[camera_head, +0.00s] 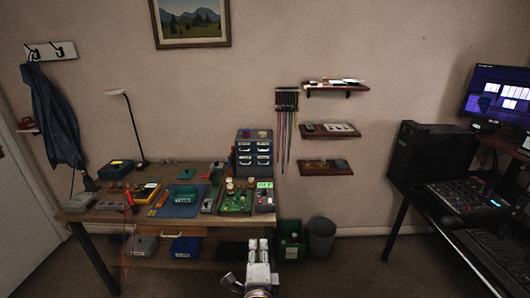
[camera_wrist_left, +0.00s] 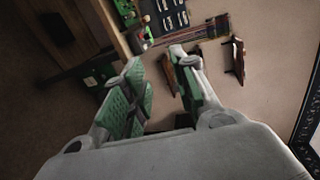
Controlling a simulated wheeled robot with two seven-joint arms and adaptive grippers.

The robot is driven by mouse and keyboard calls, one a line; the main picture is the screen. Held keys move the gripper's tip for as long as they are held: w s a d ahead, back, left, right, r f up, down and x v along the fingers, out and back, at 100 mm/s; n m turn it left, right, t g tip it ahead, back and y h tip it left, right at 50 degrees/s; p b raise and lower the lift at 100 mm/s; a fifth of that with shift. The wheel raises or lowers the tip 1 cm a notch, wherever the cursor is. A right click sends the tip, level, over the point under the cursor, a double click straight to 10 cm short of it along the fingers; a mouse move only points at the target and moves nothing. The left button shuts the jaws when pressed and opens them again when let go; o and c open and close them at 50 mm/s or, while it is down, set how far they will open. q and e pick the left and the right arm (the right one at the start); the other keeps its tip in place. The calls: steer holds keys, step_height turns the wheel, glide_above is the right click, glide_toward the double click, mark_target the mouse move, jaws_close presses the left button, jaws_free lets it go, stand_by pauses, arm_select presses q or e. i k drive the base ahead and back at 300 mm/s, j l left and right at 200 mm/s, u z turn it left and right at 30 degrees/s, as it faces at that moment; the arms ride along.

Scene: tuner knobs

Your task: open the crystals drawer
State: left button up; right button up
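A small dark drawer cabinet (camera_head: 254,148) stands at the right back of the workbench, with several drawers that have pale label fronts. The labels are too small to read, so I cannot tell which is the crystals drawer. The cabinet also shows at the top of the left wrist view (camera_wrist_left: 172,14), beyond the fingers. My left gripper (camera_head: 258,243) is in front of the bench's right end, apart from the cabinet. In the left wrist view its green-padded fingers (camera_wrist_left: 162,72) are spread with nothing between them. My right gripper is not in view.
The workbench (camera_head: 95,215) carries a green circuit board (camera_head: 236,202), a blue mat (camera_head: 185,211) and a lamp (camera_head: 131,120). Wall shelves (camera_head: 328,130) and hanging cables (camera_head: 287,125) are right of the cabinet. A green crate (camera_head: 291,241) and grey bin (camera_head: 321,237) stand on the floor.

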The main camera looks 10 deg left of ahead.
mark_target(260, 147)
steer(key=i+j, duration=0.15)
steer(key=i, duration=0.35)
steer(key=i+j, duration=0.15)
steer(key=i, duration=0.3)
steer(key=i+j, duration=0.15)
steer(key=i, duration=0.35)
steer(key=i+j, duration=0.15)
steer(key=i, duration=0.35)
